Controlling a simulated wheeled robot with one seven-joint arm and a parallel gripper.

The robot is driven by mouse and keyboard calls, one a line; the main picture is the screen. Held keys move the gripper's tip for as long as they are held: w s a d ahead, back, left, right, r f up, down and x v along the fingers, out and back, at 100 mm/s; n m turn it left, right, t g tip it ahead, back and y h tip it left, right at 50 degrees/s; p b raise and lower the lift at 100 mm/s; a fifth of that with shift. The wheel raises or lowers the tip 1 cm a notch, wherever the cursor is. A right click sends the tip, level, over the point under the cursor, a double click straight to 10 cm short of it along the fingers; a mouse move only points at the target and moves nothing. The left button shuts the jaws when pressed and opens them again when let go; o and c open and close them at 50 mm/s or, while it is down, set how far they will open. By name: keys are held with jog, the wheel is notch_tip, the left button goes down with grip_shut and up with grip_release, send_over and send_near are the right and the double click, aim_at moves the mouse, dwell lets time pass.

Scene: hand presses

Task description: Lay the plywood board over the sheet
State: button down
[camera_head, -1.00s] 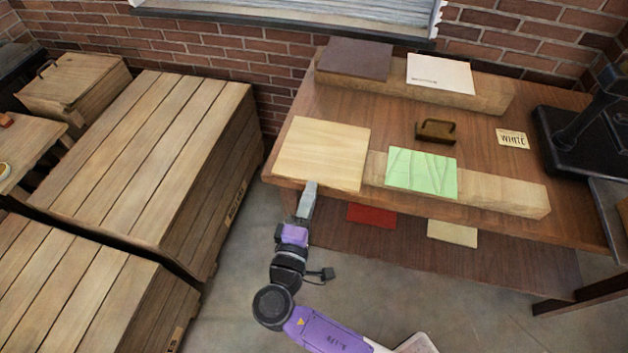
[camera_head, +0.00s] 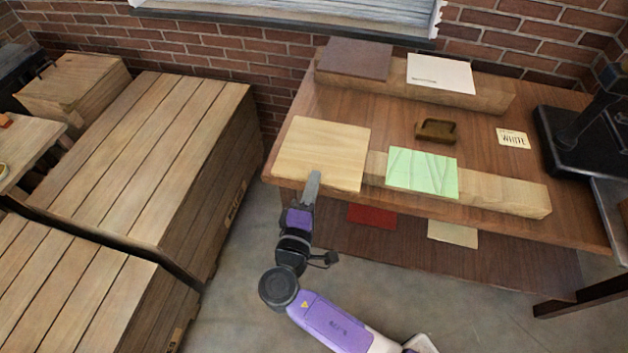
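The plywood board (camera_head: 322,149) is a pale square panel at the left end of the brown table, on the left part of the front wooden beam. A light green sheet (camera_head: 423,172) with faint crease lines lies on the same beam, just right of the board. Another sheet, white with a small dark line of print (camera_head: 440,73), lies on the back beam. My gripper (camera_head: 313,180) is at the board's front edge, seen from above and behind. Its fingers look edge-on, so their gap is hidden, and I cannot tell whether they touch or grip the board.
A dark brown panel (camera_head: 355,58) lies on the back beam. A small brown block with a handle (camera_head: 436,131) and a WHITE card (camera_head: 513,139) lie mid-table. A black press (camera_head: 580,140) stands right. Red (camera_head: 372,215) and cream (camera_head: 453,233) sheets lie on the lower shelf. Wooden crates (camera_head: 150,150) fill the left.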

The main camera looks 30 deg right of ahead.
notch_tip(320, 180, up, 3)
jog(key=shift+p, duration=1.05)
jog(key=r+p+v, duration=0.2)
jog(key=r+v, duration=0.1)
jog(key=v, duration=1.9)
jog(key=shift+p, duration=0.3)
dwell(0.7)
